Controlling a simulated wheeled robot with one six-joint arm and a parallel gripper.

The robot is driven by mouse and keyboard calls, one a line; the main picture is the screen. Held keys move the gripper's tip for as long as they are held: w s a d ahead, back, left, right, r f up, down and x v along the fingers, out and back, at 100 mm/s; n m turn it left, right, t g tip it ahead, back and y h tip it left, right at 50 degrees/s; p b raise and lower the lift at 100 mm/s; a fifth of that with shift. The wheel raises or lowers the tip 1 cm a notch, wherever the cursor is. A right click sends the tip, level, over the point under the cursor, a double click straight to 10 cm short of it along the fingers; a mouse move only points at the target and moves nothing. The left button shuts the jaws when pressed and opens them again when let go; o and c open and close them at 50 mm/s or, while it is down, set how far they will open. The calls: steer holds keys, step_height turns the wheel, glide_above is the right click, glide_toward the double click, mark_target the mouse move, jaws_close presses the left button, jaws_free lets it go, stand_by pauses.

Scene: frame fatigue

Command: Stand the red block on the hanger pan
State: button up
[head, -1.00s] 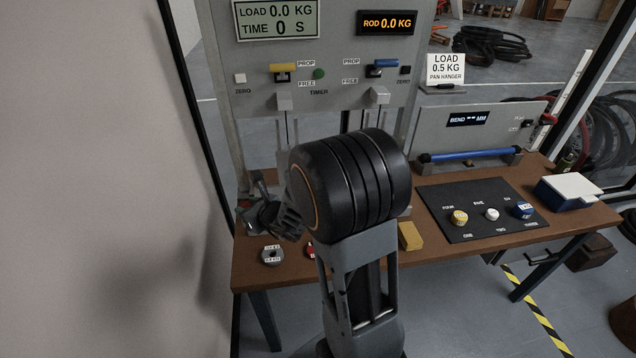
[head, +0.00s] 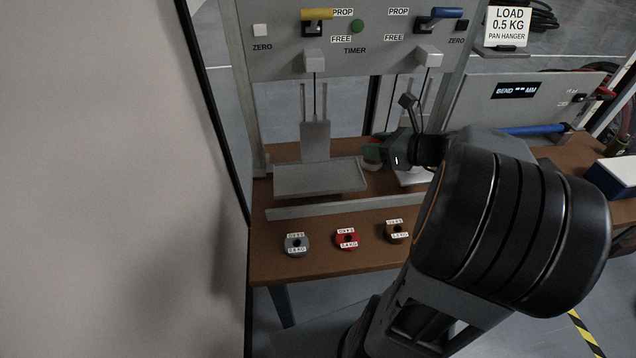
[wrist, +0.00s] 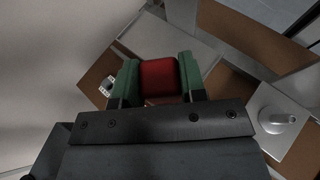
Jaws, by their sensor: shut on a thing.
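My gripper (wrist: 160,82) is shut on the red block (wrist: 159,76), which sits between its green finger pads in the wrist view. The pan is bare. I cannot tell whether the block touches it.
A second, smaller plate (head: 412,180) is at the right, partly behind my arm. A low rail (head: 330,207) runs in front of the pan. A blue-and-white box (head: 615,180) stands far right.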

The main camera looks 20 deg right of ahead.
steer(key=shift+s+d+f, duration=0.15)
steer(key=shift+s+d, duration=0.2)
steer(key=shift+s, duration=0.2)
steer(key=shift+w+f, duration=0.1)
steer(key=shift+f, duration=0.1)
steer(key=shift+w+a+f+b, duration=0.3)
steer(key=shift+w+a+f, duration=0.3)
steer(key=shift+w+f, duration=1.2)
steer(key=shift+w+a+f+b, duration=0.25)
steer(key=shift+w+a+f, duration=0.35)
steer(key=shift+w+f, duration=1.15)
steer(key=shift+w+a+f+b, duration=0.3)
steer(key=shift+w+a+f, duration=0.55)
steer(key=shift+w, duration=1.65)
steer(key=shift+w+d+f, duration=0.1)
steer(key=shift+d+f, duration=0.05)
steer(key=shift+f, duration=0.8)
steer(key=shift+w+d+f, duration=0.1)
steer(key=shift+f, duration=0.8)
steer(key=shift+f, duration=0.1)
